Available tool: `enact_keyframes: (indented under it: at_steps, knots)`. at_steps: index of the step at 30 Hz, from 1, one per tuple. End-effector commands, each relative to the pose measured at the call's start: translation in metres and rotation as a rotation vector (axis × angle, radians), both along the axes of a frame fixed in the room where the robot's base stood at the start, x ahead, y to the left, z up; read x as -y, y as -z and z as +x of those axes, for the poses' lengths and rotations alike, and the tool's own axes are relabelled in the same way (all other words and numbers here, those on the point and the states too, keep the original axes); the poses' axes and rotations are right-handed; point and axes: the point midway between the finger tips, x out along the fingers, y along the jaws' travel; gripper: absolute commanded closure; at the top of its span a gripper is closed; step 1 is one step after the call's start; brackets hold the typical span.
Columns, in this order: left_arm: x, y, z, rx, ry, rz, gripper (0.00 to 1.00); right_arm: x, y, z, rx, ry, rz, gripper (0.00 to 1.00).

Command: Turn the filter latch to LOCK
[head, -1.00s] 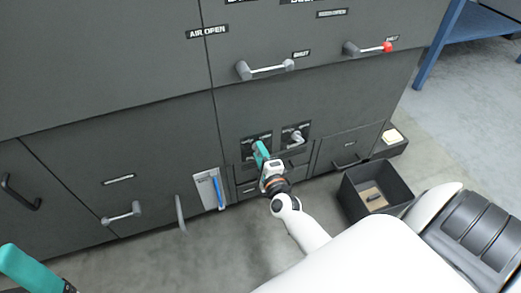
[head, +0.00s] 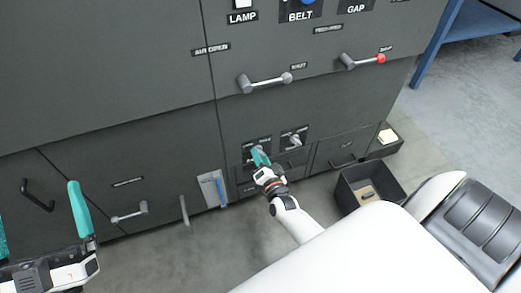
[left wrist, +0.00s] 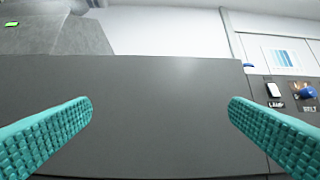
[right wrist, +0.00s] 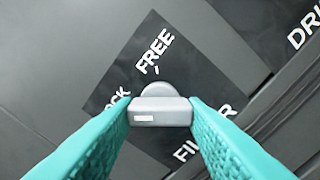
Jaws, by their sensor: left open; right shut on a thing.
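The filter latch (right wrist: 160,111) is a small grey handle with a white mark, on a black plate (right wrist: 128,72) lettered FREE, with LOCK and FILTER partly covered by my fingers. My right gripper (right wrist: 160,113) is shut on the latch, a teal finger on each side. FREE is above the handle in the right wrist view; which word the latch points to I cannot tell. In the head view my right gripper (head: 259,154) is at the left of two small plates, low on the dark cabinet. My left gripper (head: 37,202) is open and empty at the lower left.
A second small latch (head: 296,138) sits just right of the gripped one. Bar handles (head: 265,82) and a red-tipped lever (head: 362,61) stick out above. An open dark bin (head: 345,190) stands on the floor at the right.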

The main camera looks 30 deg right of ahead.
Motion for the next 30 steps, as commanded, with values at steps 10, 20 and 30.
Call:
enact_keyframes:
  at_steps: [10,20,30]
  knots:
    - [0.000,0.020,0.012,-0.154,-0.009,0.044,0.00,-0.001,0.001,0.000,-0.027,0.000,-0.099,0.85]
    - [0.000,0.023,0.013,-0.169,-0.010,0.048,0.00,-0.001,0.002,0.000,-0.030,-0.001,-0.112,0.85]
    - [0.000,0.023,0.013,-0.168,-0.009,0.048,0.00,0.000,0.001,0.000,-0.029,-0.001,-0.111,0.40]
